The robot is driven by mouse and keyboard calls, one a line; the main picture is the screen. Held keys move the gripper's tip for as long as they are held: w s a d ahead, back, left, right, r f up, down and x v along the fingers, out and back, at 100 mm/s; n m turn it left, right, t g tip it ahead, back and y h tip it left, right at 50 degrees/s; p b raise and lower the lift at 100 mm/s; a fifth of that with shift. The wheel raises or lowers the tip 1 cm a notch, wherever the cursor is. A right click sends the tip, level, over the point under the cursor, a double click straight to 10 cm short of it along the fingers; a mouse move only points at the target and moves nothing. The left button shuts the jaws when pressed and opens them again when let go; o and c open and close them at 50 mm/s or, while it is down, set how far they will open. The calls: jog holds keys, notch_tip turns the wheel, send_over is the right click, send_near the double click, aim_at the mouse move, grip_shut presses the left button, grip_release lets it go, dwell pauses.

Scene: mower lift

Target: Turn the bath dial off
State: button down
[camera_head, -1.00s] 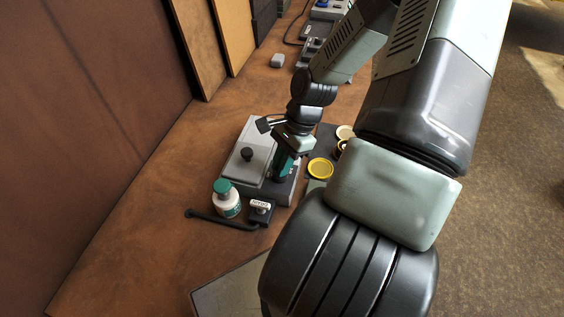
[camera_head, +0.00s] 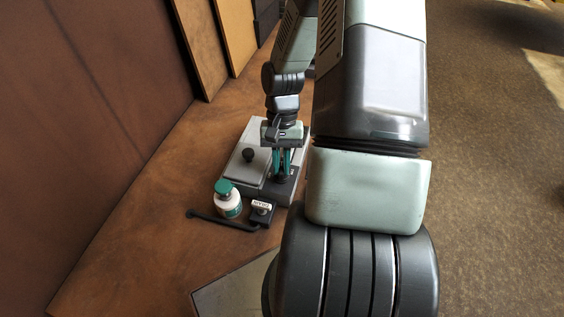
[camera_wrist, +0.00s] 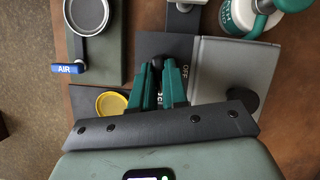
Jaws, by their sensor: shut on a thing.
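The bath is a grey box (camera_head: 243,172) with a pale lid and a black lid knob (camera_head: 248,154). Its lid also shows in the wrist view (camera_wrist: 222,62). Beside the lid is a dark panel (camera_wrist: 176,45) printed OFF, with more lettering partly covered by my fingers. The black dial (camera_wrist: 157,63) stands on this panel. My gripper (camera_wrist: 158,72) has its teal fingers shut on the dial, one on each side. In the head view my gripper (camera_head: 281,177) points down onto the panel. The dial's pointer direction is hidden.
A white bottle with a teal cap (camera_head: 228,204) and a labelled drain block with a black lever (camera_head: 262,208) stand close in front of the bath. A yellow ring (camera_wrist: 112,103) and a blue AIR handle (camera_wrist: 68,69) lie left in the wrist view. Bare bench lies left of the bath.

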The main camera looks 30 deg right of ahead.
jog(key=n+h, duration=0.1)
jog(key=n, duration=0.2)
jog(key=shift+w+f+n, duration=0.1)
jog(key=shift+f+n, duration=0.05)
jog(key=shift+n, duration=0.25)
jog(key=n+h, duration=0.1)
jog(key=n, duration=0.2)
jog(key=shift+a+n+h, duration=0.15)
jog(key=shift+n+h, duration=0.15)
jog(key=shift+h, duration=0.1)
jog(key=n+h, duration=0.1)
jog(key=n, duration=0.2)
jog(key=shift+n, duration=0.3)
jog(key=shift+a+n+t+h, duration=0.15)
jog(key=shift+n+h, duration=0.3)
jog(key=shift+n, duration=0.6)
jog(key=shift+n+t+h, duration=0.25)
jog(key=shift+n+h, duration=0.2)
jog(key=shift+n, duration=0.6)
jog(key=c, duration=1.1)
grip_release()
jog(key=shift+c, duration=0.2)
